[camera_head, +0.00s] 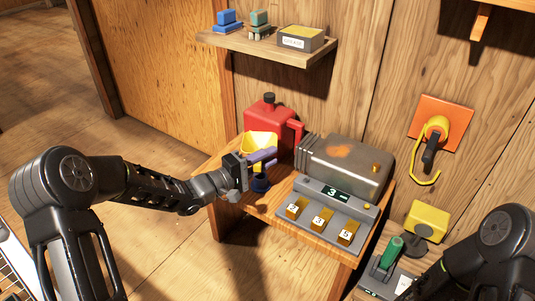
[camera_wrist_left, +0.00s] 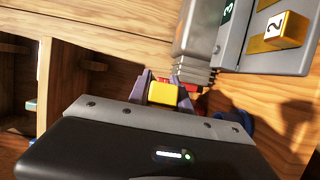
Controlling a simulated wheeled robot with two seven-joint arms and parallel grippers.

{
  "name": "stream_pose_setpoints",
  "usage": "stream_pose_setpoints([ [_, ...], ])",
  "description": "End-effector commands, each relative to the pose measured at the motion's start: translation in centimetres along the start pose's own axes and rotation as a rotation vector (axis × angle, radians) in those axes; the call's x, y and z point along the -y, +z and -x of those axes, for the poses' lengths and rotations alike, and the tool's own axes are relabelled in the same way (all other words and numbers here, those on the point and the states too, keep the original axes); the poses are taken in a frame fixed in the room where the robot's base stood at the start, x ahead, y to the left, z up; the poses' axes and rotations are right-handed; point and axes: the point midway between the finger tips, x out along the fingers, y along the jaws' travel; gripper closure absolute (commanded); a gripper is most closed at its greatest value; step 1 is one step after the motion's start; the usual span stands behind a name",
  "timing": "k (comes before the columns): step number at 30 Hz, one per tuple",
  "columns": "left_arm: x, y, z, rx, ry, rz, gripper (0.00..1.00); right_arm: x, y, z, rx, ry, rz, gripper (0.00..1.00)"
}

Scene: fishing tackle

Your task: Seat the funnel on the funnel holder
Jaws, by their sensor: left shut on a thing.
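The yellow funnel (camera_head: 258,141) is held up beside the red can, at the left end of the wooden bench. My left gripper (camera_head: 262,158) is shut on it. In the left wrist view a yellow part of the funnel (camera_wrist_left: 163,94) sits between the purple fingers. A dark blue piece (camera_head: 261,185), which looks like the funnel holder, stands on the bench just below the gripper. The gripper partly hides it, and I cannot tell whether the funnel touches it. A bit of blue also shows in the left wrist view (camera_wrist_left: 247,121). My right gripper is out of view.
A red can (camera_head: 266,116) stands behind the funnel. A grey machine (camera_head: 345,164) with a numbered button panel (camera_head: 310,215) fills the bench to the right. A shelf (camera_head: 270,48) with small boxes hangs above. An orange wall plate (camera_head: 453,112) carries a yellow hook.

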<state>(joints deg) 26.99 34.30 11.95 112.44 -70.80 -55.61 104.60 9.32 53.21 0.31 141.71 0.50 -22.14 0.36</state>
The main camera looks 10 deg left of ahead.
Motion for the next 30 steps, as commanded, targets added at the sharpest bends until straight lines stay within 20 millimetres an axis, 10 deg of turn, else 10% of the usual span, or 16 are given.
stream_pose_setpoints([
  [30, 2.8, 0.0, 0.0, 0.000, 0.001, -0.001, 1.00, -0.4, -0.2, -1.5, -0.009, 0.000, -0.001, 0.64],
])
